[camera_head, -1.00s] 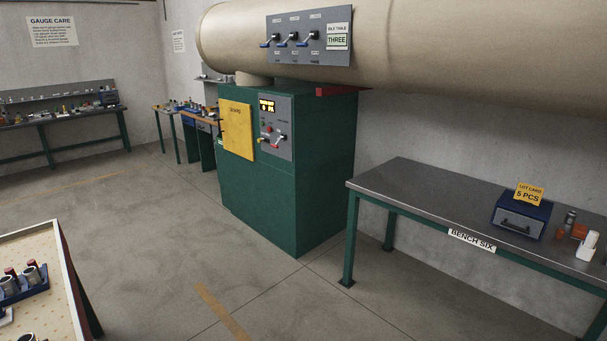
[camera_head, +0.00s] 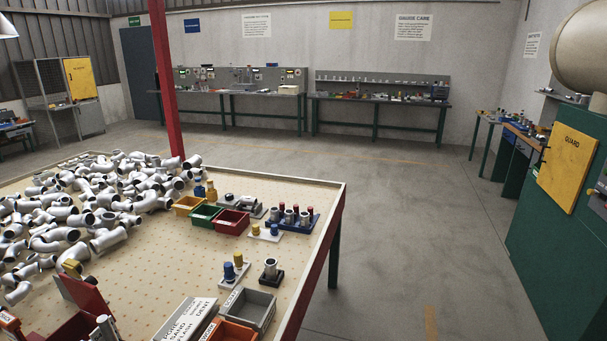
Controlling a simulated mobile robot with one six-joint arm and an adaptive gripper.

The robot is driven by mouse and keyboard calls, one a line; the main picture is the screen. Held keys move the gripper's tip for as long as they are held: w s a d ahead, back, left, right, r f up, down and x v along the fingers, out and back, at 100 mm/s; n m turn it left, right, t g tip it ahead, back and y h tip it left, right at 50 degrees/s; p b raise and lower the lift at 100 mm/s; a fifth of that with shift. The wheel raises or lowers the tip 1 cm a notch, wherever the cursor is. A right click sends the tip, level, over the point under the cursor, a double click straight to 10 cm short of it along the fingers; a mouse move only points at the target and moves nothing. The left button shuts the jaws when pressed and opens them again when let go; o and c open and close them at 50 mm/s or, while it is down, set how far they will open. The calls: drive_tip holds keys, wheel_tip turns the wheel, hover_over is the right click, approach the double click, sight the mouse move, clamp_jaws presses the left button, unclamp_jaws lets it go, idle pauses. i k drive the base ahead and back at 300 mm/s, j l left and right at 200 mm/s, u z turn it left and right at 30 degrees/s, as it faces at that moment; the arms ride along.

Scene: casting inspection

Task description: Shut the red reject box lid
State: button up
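A dark red box (camera_head: 78,328) is at the bottom left, on the near part of the large table, partly cut off by the bottom edge. Its red lid (camera_head: 86,297) stands raised and tilted at the back of the box, so the box looks open. Any label on it cannot be read from here. My gripper is not in view.
A heap of grey pipe castings (camera_head: 95,205) covers the left of the table (camera_head: 335,190). Near the box are a white lettered block (camera_head: 186,318), a grey bin (camera_head: 250,308) and an orange bin (camera_head: 230,331). Open floor (camera_head: 410,215) lies right of the table.

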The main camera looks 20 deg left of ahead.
sight(85, 294)
drive_tip(key=i+u, duration=0.2)
drive_tip(key=u, duration=0.3)
drive_tip(key=i+l+u, duration=0.2)
drive_tip(key=u, duration=0.25)
drive_tip(key=i+l+u, duration=0.15)
drive_tip(key=u, duration=0.35)
drive_tip(key=i+l+u, duration=0.15)
drive_tip(key=l+u, duration=0.3)
drive_tip(key=i+l+u, duration=0.1)
drive_tip(key=u, duration=0.4)
drive_tip(key=i+l+u, duration=0.1)
drive_tip(key=l+u, duration=0.3)
drive_tip(key=l, duration=0.2)
drive_tip(key=l+u, duration=0.4)
drive_tip(key=l, duration=0.2)
drive_tip(key=k+l+u, duration=0.1)
drive_tip(key=l+u, duration=0.3)
drive_tip(key=l, duration=0.2)
drive_tip(key=i+l+u, duration=0.1)
drive_tip(key=i+l, duration=0.3)
drive_tip(key=i+l+u, duration=0.15)
drive_tip(key=i+l, duration=0.25)
drive_tip(key=l, duration=0.1)
